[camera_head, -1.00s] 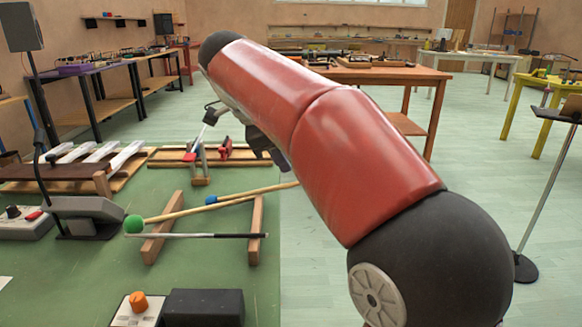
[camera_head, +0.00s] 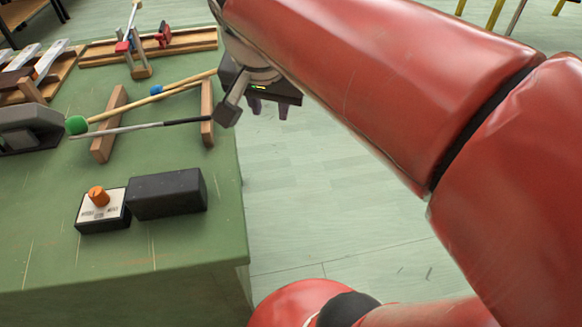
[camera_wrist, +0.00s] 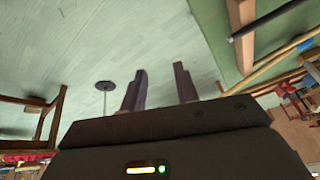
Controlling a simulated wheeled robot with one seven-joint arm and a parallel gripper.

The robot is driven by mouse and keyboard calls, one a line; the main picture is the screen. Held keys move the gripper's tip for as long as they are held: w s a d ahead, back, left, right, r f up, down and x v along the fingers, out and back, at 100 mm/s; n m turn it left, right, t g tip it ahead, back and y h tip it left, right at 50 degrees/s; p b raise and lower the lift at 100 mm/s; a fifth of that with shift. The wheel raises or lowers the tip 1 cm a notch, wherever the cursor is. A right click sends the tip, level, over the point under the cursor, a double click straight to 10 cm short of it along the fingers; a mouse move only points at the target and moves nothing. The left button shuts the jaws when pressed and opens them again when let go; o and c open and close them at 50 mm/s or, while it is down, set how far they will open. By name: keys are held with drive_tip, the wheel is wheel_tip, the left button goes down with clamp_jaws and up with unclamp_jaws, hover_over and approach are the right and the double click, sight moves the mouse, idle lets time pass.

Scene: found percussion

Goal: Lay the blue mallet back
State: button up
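The blue mallet shows its blue head (camera_head: 157,90) in the head view, close to the pale wooden shaft of a green-headed mallet (camera_head: 76,125). Which stretches of shaft belong to it is hard to tell. A dark thin stick (camera_head: 180,122) lies across the two wooden rest bars, left (camera_head: 106,130) and right (camera_head: 207,118), on the green table. My gripper (camera_head: 268,106) is just right of the right bar, beyond the table edge. Its two dark fingers (camera_wrist: 159,88) stand apart in the wrist view, with only floor between them.
A black box (camera_head: 167,195) and a small box with an orange knob (camera_head: 98,200) stand on the table front. A grey device (camera_head: 30,128) and wooden bars with metal keys (camera_head: 35,65) are at left. A red-clamped stand (camera_head: 135,50) is behind. Open floor lies right.

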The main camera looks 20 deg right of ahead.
drive_tip(key=s+f+n+t+y, duration=0.1)
drive_tip(key=s+f+n+y, duration=0.1)
drive_tip(key=s+f+n, duration=0.5)
wheel_tip(320, 180, down, 4)
drive_tip(key=shift+s+d, duration=0.4)
drive_tip(key=shift+s, duration=0.65)
drive_tip(key=shift+o, duration=0.5)
